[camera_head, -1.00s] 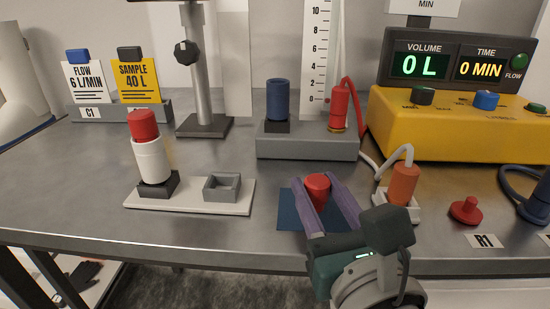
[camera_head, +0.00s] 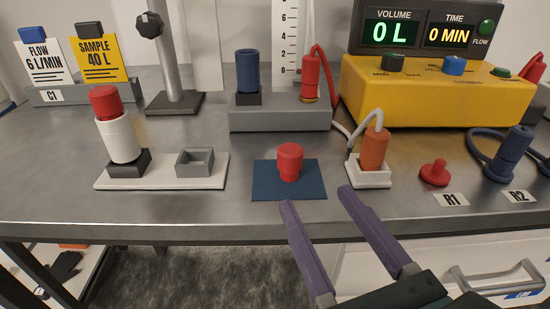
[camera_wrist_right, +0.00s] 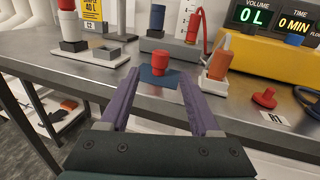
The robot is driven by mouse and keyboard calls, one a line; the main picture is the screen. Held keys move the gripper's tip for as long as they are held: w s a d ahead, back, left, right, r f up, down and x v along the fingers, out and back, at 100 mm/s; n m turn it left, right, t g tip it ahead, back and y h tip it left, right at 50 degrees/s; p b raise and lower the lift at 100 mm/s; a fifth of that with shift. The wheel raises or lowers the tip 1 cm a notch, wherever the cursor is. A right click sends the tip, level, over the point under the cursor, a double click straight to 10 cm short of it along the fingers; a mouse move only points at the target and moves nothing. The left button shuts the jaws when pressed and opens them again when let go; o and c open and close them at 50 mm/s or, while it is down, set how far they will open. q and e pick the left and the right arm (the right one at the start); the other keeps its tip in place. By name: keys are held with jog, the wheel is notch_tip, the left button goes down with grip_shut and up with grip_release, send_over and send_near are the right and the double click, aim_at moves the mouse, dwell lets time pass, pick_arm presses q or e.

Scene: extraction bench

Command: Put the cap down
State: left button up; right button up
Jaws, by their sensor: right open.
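The red cap (camera_head: 289,162) stands on the dark blue mat (camera_head: 262,184) near the bench's front edge. It also shows on the mat in the right wrist view (camera_wrist_right: 160,61). My right gripper (camera_head: 315,195) is open and empty. Its two purple fingers point toward the mat from the front, apart from the cap, with clear space between them. In the right wrist view the fingers (camera_wrist_right: 160,80) lie left and right of the cap, short of it. My left gripper is not in view.
Left of the mat, a white base (camera_head: 218,177) bears a red-topped white cylinder (camera_head: 121,139) and an empty grey socket (camera_head: 195,162). Right of it stand an orange plug (camera_head: 373,150) in a white holder and a red stopper (camera_head: 434,172). A yellow unit (camera_head: 430,98) stands behind.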

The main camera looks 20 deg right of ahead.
jog(key=s+a+f+n+g+y, duration=0.2)
jog(key=a+n+g+y, duration=0.15)
jog(key=n, duration=0.95)
jog(key=s+a+f+n+g+y, duration=0.1)
jog(key=s+a+n+g+y, duration=0.2)
jog(key=n, duration=0.9)
jog(key=s+d+f+n+g+h, duration=0.3)
jog(key=s+d+n+g+h, duration=0.3)
jog(key=d+n, duration=0.6)
jog(key=shift+s+d+f+n+g, duration=0.35)
jog(key=shift+s+d+n+g, duration=0.1)
jog(key=shift+s+g, duration=0.55)
